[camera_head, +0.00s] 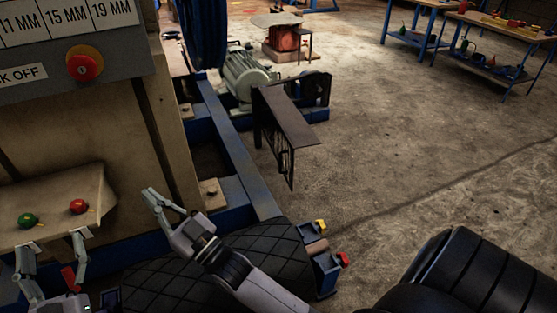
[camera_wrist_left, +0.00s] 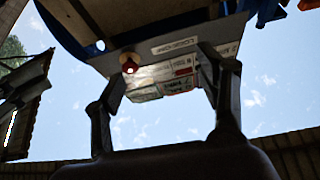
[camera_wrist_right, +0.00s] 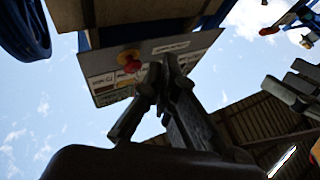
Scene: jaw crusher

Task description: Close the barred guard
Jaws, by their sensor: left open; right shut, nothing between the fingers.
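The barred guard (camera_head: 287,118) is a dark metal panel with a flat top and bars on its lower side. In the head view it sits beyond the blue frame, standing out to the right over the floor. My left gripper (camera_head: 54,243) is open and empty at the lower left, by the panel with the green and red buttons. My right gripper (camera_head: 149,191) is shut and empty, left of and nearer than the guard, apart from it. The wrist views show my left fingers (camera_wrist_left: 160,65) apart and my right fingers (camera_wrist_right: 160,66) together; neither shows the guard.
A control panel with a red knob (camera_head: 84,67) and a shelf with a green button (camera_head: 27,221) and red button (camera_head: 78,206) stand at left. The blue frame (camera_head: 232,150) runs between them and the guard. A grey-green motor (camera_head: 245,77) is behind.

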